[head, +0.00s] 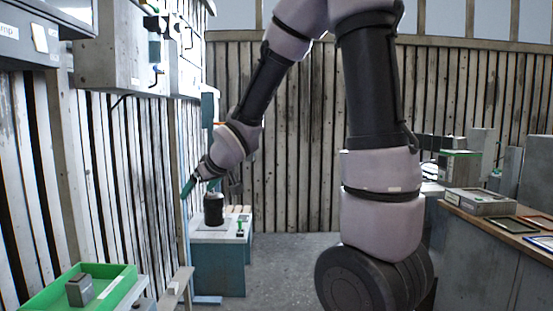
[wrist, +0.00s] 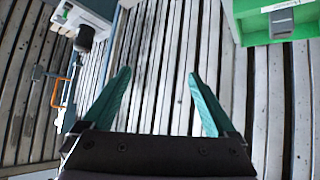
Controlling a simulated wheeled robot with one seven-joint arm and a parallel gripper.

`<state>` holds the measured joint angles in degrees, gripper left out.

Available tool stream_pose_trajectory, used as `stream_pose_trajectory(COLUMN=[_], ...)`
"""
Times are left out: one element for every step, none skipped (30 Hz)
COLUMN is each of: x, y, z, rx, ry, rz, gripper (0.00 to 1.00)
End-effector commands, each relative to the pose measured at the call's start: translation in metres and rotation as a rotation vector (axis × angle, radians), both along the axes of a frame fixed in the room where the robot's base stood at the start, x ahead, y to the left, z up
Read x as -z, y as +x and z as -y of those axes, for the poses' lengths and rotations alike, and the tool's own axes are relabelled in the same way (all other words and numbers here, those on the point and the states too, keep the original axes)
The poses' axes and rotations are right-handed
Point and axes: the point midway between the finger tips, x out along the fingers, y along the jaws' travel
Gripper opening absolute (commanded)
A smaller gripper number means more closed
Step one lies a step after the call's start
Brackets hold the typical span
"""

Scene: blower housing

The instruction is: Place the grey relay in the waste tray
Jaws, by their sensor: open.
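A small grey block that looks like the relay (head: 79,290) sits in a green tray (head: 45,296) at the lower left of the head view. In the wrist view the grey block (wrist: 283,22) shows at the top right, in the green tray (wrist: 248,33). I cannot tell whether this is the waste tray. My gripper (head: 187,187) is at the left wall, beyond the green tray and well away from the block. In the wrist view its teal fingers (wrist: 160,73) are spread apart with nothing between them.
A black cylinder (head: 213,208) stands on a white-topped blue cabinet (head: 221,265) near my gripper. Grey wall boxes (head: 120,50) hang at the upper left. A bench (head: 480,240) on the right holds boxes and flat frames (head: 540,243). The middle floor (head: 290,255) is clear.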

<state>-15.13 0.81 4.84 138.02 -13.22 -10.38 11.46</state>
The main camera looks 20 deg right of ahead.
Motion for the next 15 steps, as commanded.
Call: stream_pose_trajectory(x=[-0.023, -0.032, -0.044, -0.052, -0.059, -0.069, -0.075, -0.081, -0.088, -0.092, -0.096, -0.100, -0.102, -0.105, -0.107], y=[-0.009, -0.017, -0.028, -0.039, -0.050, -0.066, -0.079, -0.092, -0.110, -0.123, -0.137, -0.153, -0.164, -0.175, -0.187], z=[0.028, 0.043, 0.062, 0.075, 0.088, 0.102, 0.112, 0.120, 0.129, 0.134, 0.139, 0.142, 0.144, 0.145, 0.146], rx=[0.087, 0.138, 0.204, 0.250, 0.295, 0.352, 0.393, 0.430, 0.476, 0.504, 0.532, 0.561, 0.580, 0.596, 0.612], ry=[0.010, 0.018, 0.033, 0.046, 0.061, 0.086, 0.107, 0.130, 0.163, 0.187, 0.214, 0.246, 0.270, 0.294, 0.320], rz=[-0.011, -0.027, -0.052, -0.071, -0.093, -0.120, -0.142, -0.163, -0.191, -0.213, -0.234, -0.261, -0.278, -0.296, -0.315], gripper=[0.92, 0.92, 0.92, 0.92, 0.92, 0.92, 0.92, 0.92, 0.92, 0.92, 0.92, 0.92, 0.92, 0.92, 0.92])
